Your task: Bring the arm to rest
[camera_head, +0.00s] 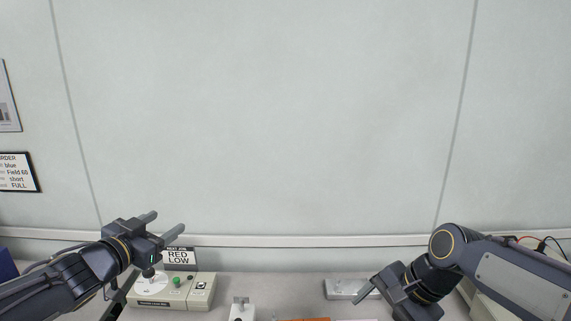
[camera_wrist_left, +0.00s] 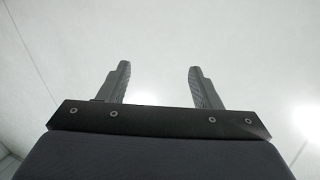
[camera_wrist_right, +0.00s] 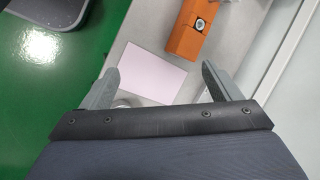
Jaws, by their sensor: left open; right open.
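My left gripper (camera_head: 161,225) is raised in front of the wall at the lower left of the head view, above a beige device. It is open, and its spread fingers hold nothing in the left wrist view (camera_wrist_left: 159,68). My right gripper (camera_wrist_right: 159,70) is open, with nothing between its fingers in the right wrist view. It points down over the bench, above a pale pink card (camera_wrist_right: 150,72). In the head view the right arm comes in from the lower right, and only part of that gripper shows.
The beige device (camera_head: 180,291) stands below my left gripper, with a RED LOW sign (camera_head: 179,257) behind it. An orange device (camera_wrist_right: 188,32) lies beyond the right fingers. A silver box (camera_head: 347,288) is left of the right gripper. Green floor (camera_wrist_right: 50,110) lies beside the bench.

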